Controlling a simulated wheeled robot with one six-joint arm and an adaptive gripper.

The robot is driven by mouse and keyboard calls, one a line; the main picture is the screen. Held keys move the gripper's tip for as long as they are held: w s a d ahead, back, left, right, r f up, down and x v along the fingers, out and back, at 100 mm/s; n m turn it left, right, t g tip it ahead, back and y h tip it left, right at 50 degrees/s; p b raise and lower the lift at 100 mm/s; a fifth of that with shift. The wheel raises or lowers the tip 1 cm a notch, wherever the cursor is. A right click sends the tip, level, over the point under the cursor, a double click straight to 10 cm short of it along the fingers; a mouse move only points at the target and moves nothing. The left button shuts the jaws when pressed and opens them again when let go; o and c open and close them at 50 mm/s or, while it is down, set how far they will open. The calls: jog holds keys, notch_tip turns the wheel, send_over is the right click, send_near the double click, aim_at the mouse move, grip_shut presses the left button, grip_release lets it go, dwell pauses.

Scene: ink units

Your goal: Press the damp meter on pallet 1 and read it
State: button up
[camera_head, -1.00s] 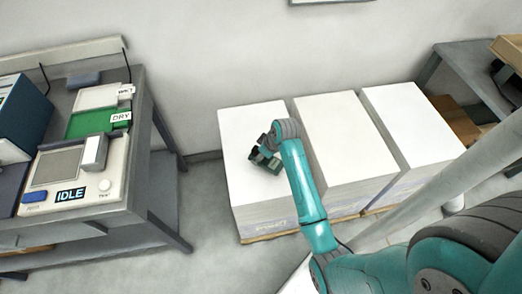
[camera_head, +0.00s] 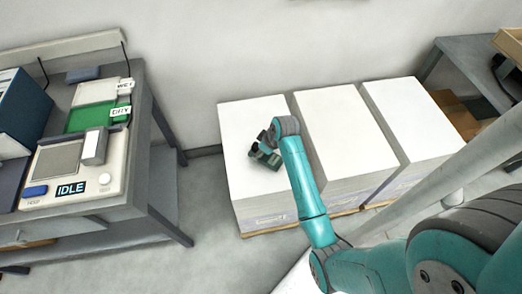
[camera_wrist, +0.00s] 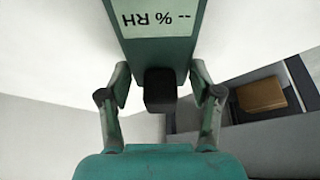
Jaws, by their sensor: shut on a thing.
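My gripper (camera_head: 263,145) is over the leftmost of three white paper stacks (camera_head: 250,115). In the wrist view its two fingers (camera_wrist: 160,73) are shut on the sides of the damp meter (camera_wrist: 160,48), a dark green body with a black block. The meter's pale display (camera_wrist: 158,19) appears upside down and reads "-- % RH". In the head view the meter (camera_head: 268,160) is a small dark green shape close above or on the stack's top; whether it touches the paper I cannot tell. No pallet number is readable.
A grey bench (camera_head: 150,160) at the left holds a cream device with an "IDLE" screen (camera_head: 71,188) and a green tray (camera_head: 88,117) tagged "DRY". Two more paper stacks (camera_head: 345,120) stand close to the right. Floor is clear between bench and stacks.

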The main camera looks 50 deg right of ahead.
jog(key=shift+f, duration=0.55)
dwell(1.4)
jog(key=shift+r, duration=0.1)
jog(key=shift+r, duration=3.45)
